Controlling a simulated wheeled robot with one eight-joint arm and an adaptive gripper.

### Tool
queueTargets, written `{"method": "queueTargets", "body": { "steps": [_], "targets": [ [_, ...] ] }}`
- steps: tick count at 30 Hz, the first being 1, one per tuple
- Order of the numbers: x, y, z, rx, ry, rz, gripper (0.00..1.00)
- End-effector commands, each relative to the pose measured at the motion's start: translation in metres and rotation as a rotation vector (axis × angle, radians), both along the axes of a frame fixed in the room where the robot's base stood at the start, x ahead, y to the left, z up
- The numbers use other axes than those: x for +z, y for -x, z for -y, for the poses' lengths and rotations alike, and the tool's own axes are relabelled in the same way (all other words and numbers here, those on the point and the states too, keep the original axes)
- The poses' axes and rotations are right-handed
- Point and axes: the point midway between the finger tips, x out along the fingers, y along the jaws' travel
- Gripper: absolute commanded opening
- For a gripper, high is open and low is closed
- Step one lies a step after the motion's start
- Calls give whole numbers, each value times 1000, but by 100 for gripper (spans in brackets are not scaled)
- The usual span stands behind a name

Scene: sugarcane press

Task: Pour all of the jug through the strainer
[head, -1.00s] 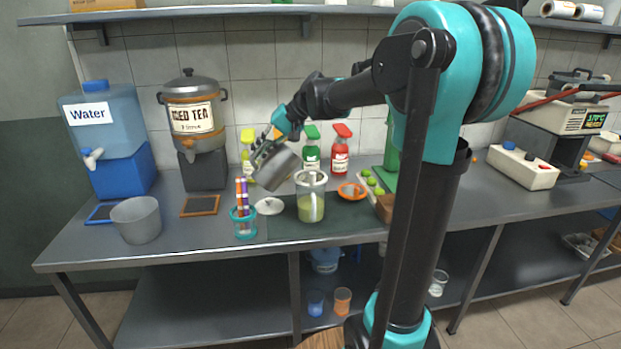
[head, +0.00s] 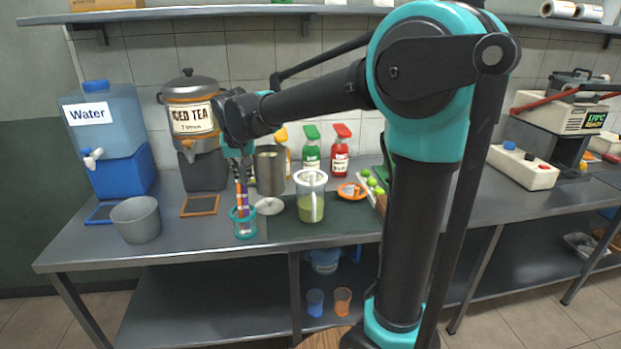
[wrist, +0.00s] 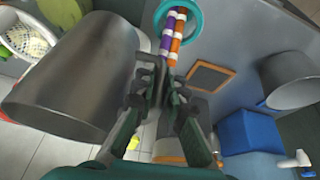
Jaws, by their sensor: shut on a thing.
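My gripper (head: 240,155) is shut on the handle side of a grey metal jug (head: 270,172), which now looks upright. The jug (wrist: 75,80) fills the left of the wrist view, beside the fingers (wrist: 160,85); its inside is not visible there. A clear pitcher (head: 312,208) holding green juice stands on the dark mat just right of the jug. The white strainer (head: 311,179) sits on the pitcher's top; its pale mesh also shows at the upper left of the wrist view (wrist: 28,40). Whether the jug touches the counter is unclear.
A teal cup (head: 245,230) of straws stands close in front of the gripper. A white lid (head: 269,206) lies beside it. A grey bucket (head: 137,220) and the iced tea dispenser (head: 193,115) stand left. Spray bottles (head: 312,149) stand behind the pitcher.

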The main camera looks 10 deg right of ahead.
Motion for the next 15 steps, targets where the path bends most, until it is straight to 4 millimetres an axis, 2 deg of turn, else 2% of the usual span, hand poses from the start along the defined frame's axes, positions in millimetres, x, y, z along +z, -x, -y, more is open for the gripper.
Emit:
{"method": "queueTargets", "body": {
  "steps": [8, 15],
  "targets": [
    [4, 0, 1, 0, -2, -1, 0],
    [23, 0, 1, 0, -2, -1, 0]
  ]
}}
